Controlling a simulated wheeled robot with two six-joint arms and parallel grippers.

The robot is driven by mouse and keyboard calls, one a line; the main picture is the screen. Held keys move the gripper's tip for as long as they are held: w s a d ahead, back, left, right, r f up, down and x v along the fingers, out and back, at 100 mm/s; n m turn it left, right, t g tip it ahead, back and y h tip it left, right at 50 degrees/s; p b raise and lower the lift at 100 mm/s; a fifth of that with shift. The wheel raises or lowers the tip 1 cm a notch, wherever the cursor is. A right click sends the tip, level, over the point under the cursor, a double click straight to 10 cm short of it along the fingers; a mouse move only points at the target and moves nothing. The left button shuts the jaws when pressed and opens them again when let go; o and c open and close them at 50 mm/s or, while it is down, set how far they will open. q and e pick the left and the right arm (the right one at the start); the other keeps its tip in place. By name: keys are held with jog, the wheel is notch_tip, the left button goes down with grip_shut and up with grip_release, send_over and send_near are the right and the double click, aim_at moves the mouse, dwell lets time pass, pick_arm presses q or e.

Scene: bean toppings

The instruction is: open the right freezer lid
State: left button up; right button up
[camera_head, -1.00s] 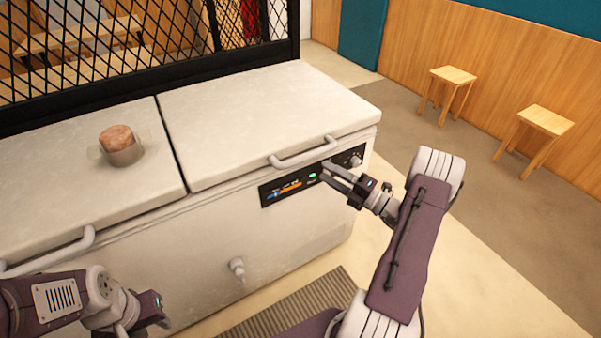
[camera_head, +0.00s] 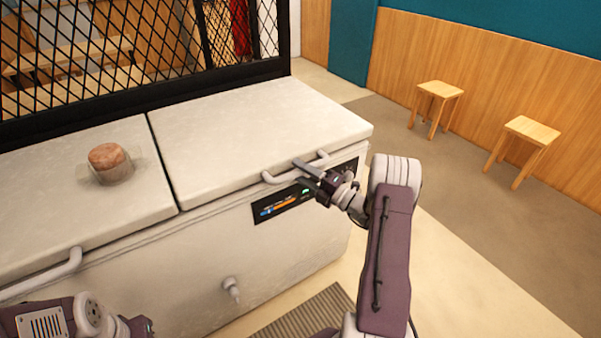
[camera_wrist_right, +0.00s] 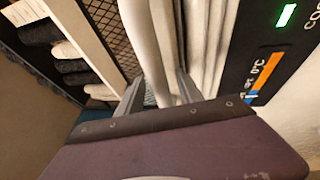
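The right freezer lid (camera_head: 255,130) is white and lies closed on the chest. Its white bar handle (camera_head: 282,176) runs along the front edge and also shows in the right wrist view (camera_wrist_right: 146,40). My right gripper (camera_head: 303,172) is at the right part of this handle, above the control panel. In the wrist view its two fingers stand apart, with the handle bar reaching down between them; contact cannot be made out. My left gripper is cut off at the bottom left of the head view, where only part of my left arm (camera_head: 70,318) shows.
The left lid (camera_head: 60,215) is closed, with a wrapped round item (camera_head: 109,163) on it. The control panel (camera_head: 280,204) is below the right handle. A black mesh partition (camera_head: 140,98) stands behind the freezer. Two wooden stools (camera_head: 440,90) stand on the right, with open floor in front.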

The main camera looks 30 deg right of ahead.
grip_shut()
dwell(1.3)
